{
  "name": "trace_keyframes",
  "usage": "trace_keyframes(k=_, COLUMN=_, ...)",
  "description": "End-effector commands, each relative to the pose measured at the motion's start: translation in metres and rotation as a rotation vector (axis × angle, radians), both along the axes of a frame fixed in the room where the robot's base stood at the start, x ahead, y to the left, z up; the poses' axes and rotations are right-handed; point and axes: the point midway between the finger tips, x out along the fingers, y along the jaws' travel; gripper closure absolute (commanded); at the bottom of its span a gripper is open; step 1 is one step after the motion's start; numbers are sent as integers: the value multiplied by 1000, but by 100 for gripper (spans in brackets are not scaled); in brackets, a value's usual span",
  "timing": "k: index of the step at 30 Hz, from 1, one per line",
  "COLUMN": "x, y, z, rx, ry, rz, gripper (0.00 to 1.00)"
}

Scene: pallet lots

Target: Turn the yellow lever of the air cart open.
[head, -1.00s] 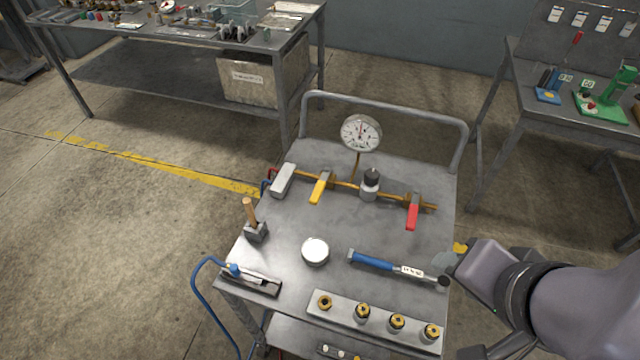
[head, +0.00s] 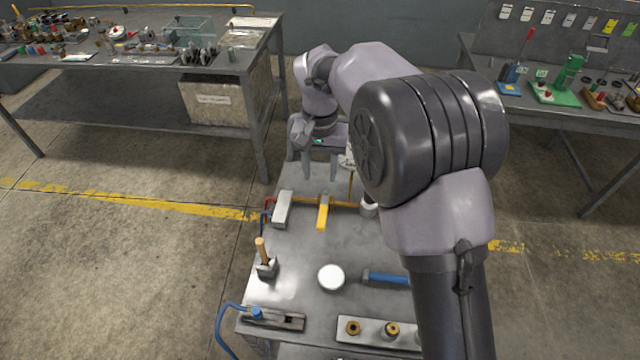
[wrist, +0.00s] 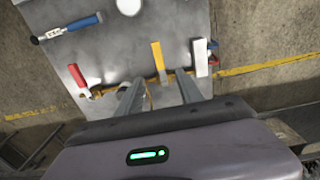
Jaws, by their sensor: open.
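The yellow lever (head: 322,212) sits on the brass pipe of the air cart (head: 300,250), pointing toward the cart's front, across the pipe. It also shows in the wrist view (wrist: 158,58), just beyond and between my fingers. My gripper (head: 320,178) is open and empty, above the cart's back part behind the lever, its fingers pointing down. In the wrist view my gripper (wrist: 158,92) has one finger on each side of the lever's line, apart from it. My arm hides the red lever and most of the gauge in the head view; the red lever (wrist: 78,78) shows in the wrist view.
A silver block (head: 283,209) stands left of the lever, close by. Workbenches stand behind, left and right.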

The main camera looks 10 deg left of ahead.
Motion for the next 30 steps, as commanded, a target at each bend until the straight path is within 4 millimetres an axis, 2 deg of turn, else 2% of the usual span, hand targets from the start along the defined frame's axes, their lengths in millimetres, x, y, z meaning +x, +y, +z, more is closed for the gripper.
trace_keyframes(k=5, x=-1, y=-1, z=-44, rx=-2, ry=3, rz=-1, gripper=56)
trace_keyframes(k=12, x=-1, y=-2, z=-118, rx=0, ry=3, rz=-2, gripper=56)
trace_keyframes(k=16, x=-1, y=-2, z=-148, rx=0, ry=1, rz=-2, gripper=56)
trace_keyframes(k=21, x=-1, y=-1, z=-168, rx=1, ry=1, rz=-2, gripper=56)
trace_keyframes(k=30, x=0, y=-1, z=-171, rx=2, ry=-1, rz=-2, gripper=56)
